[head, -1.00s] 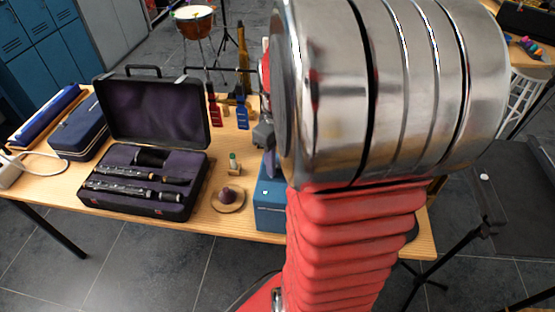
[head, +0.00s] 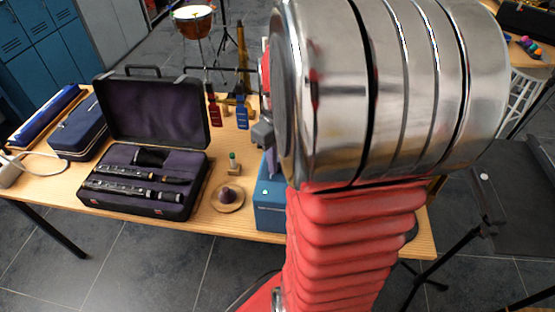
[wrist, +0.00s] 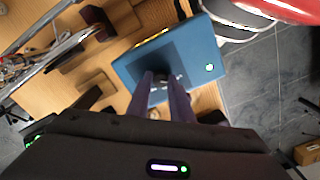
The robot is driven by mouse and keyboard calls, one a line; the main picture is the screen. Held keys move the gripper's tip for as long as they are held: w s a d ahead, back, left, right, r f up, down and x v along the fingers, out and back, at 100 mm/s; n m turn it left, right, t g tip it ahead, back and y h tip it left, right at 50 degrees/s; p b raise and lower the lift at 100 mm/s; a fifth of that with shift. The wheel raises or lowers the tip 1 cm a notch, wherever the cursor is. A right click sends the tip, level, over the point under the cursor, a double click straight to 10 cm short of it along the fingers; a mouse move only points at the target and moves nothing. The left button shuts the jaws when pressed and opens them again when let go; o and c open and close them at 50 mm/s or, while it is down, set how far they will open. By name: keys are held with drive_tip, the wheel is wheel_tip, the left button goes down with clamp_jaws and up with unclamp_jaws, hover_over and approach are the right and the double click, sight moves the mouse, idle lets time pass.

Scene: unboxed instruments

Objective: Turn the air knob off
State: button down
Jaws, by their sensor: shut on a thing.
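A blue box-shaped unit (wrist: 190,50) lies below my gripper in the wrist view, with a small green light (wrist: 209,68) on its top. It also shows in the head view (head: 270,210), partly hidden behind my arm. My gripper (wrist: 162,79) reaches down to the unit's top. Its two fingers are shut on a small dark knob (wrist: 161,80), which they mostly hide. The knob's angle and any marking on it cannot be made out. In the head view the knob is not visible.
An open black case (head: 140,205) with dark woodwind pieces stands left on the wooden table. A round wooden dish (head: 228,205) and a small green-topped bottle (head: 233,160) sit between case and unit. Red and blue bottles (head: 242,115) stand farther back.

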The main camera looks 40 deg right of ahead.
drive_tip(key=m, duration=1)
drive_tip(key=shift+m, duration=0.3)
idle(0.4)
drive_tip(key=c, duration=1.6)
unclamp_jaws()
drive_tip(key=shift+r, duration=0.1)
wheel_tip(320, 180, up, 14)
drive_tip(key=shift+f, duration=0.2)
